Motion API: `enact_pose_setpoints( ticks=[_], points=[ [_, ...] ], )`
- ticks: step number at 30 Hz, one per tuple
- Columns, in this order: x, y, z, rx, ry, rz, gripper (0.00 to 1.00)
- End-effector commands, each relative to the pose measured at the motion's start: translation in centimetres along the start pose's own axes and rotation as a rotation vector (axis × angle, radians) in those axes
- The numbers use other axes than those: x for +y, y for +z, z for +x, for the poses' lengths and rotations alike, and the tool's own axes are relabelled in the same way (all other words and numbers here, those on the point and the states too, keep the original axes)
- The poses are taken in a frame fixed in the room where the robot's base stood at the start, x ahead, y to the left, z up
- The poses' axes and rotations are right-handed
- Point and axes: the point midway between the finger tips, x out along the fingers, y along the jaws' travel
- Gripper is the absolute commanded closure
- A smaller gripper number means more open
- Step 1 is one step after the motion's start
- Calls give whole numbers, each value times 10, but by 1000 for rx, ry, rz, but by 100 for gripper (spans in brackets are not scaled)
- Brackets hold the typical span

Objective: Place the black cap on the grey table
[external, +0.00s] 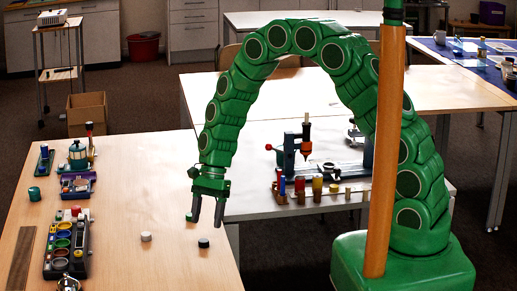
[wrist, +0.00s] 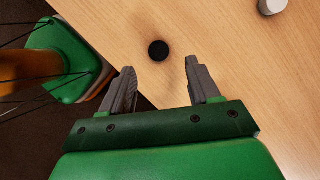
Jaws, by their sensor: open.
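The black cap (external: 203,242) is a small dark disc standing on the wooden table, near that table's right edge. In the wrist view the cap (wrist: 158,50) lies just beyond the fingertips, between their lines. My gripper (external: 205,220) is open and empty, pointing down above the cap; its two fingers also show in the wrist view (wrist: 161,67). The grey table (external: 246,168) stands to the right of and behind the wooden table, partly hidden by my arm.
A white cap (external: 146,238) stands left of the black one. The wooden table (external: 125,185) has trays and tools along its left side. On the grey table, a press-like device (external: 290,157) and a row of coloured pieces (external: 317,187) take up room; its left part is clear.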

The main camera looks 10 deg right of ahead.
Motion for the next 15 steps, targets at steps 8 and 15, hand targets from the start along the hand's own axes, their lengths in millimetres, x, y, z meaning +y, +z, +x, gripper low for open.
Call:
enact_pose_setpoints(
  ticks=[8,15],
  points=[
    [1,2,23,-1,1,0,39],
    [2,2,51,0,1,-1,39]
  ],
)
